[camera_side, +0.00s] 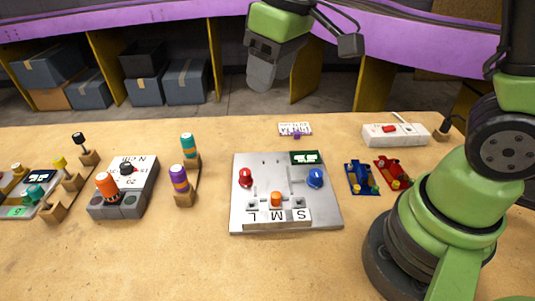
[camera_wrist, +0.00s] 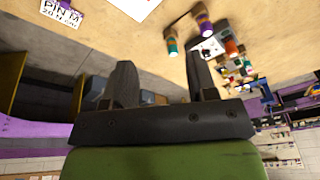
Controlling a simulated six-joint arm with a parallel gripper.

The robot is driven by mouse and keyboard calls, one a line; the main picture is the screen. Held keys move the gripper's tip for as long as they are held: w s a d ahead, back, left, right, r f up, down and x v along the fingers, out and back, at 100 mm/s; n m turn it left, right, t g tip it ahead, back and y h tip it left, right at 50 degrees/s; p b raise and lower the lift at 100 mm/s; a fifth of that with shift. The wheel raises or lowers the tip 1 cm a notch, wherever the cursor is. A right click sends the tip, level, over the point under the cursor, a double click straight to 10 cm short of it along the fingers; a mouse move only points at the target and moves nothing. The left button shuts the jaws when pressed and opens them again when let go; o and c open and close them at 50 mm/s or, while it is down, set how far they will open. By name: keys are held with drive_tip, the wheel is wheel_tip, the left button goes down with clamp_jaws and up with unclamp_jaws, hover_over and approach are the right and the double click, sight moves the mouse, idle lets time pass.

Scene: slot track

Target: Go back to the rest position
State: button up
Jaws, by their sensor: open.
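My gripper (camera_wrist: 160,68) is open in the wrist view, with its two dark fingers apart and nothing between them. In the side view my gripper (camera_side: 265,77) hangs at the top centre, high above the back edge of the table and clear of everything on it. The silver slot-track plate (camera_side: 238,220) lies mid-table with a red knob (camera_side: 245,177), a blue knob (camera_side: 315,177) and an orange knob (camera_side: 276,198) on it. The orange knob stands near the plate's front, by the strip lettered L, M, S.
A grey box with an orange knob (camera_side: 107,186) and holders with purple (camera_side: 179,179) and teal (camera_side: 188,145) pegs stand left of the plate. Blue (camera_side: 361,178) and red (camera_side: 394,172) fixtures and a white power strip (camera_side: 395,135) stand right. The air around my gripper is clear.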

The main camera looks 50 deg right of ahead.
drive_tip(key=s+r+m+t, duration=0.2)
drive_tip(key=s+r+m, duration=0.1)
drive_tip(key=s, duration=0.4)
drive_tip(key=s+d+r+m+t+y, duration=0.1)
drive_tip(key=s+r+m+t, duration=0.1)
drive_tip(key=s, duration=0.6)
drive_tip(key=shift+d+r+m+t, duration=0.2)
drive_tip(key=shift+r+m+t, duration=0.1)
drive_tip(key=shift+r+m, duration=0.35)
